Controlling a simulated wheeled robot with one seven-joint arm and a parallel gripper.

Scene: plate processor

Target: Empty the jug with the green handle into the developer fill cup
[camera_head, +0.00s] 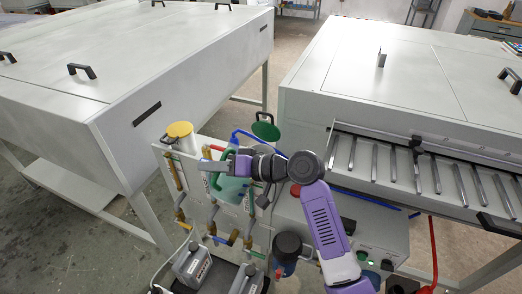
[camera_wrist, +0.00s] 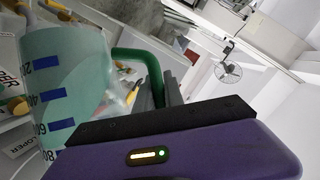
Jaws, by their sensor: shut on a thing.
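My gripper (camera_head: 212,161) is shut on the green handle (camera_wrist: 140,57) of a clear jug. The jug (camera_wrist: 66,75) fills the left of the wrist view, with blue marks and a pale green tint inside. In the head view the jug (camera_head: 230,189) hangs in front of the pipe panel, partly hidden by my wrist. A yellow cup (camera_head: 180,129) stands on the panel's top left, and a green round cup (camera_head: 265,131) is at its right.
Pipes with coloured valves (camera_head: 183,216) cover the panel below the jug. Grey canisters (camera_head: 193,264) stand at its foot. A large white machine (camera_head: 125,60) is at the left, another (camera_head: 390,80) at the right.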

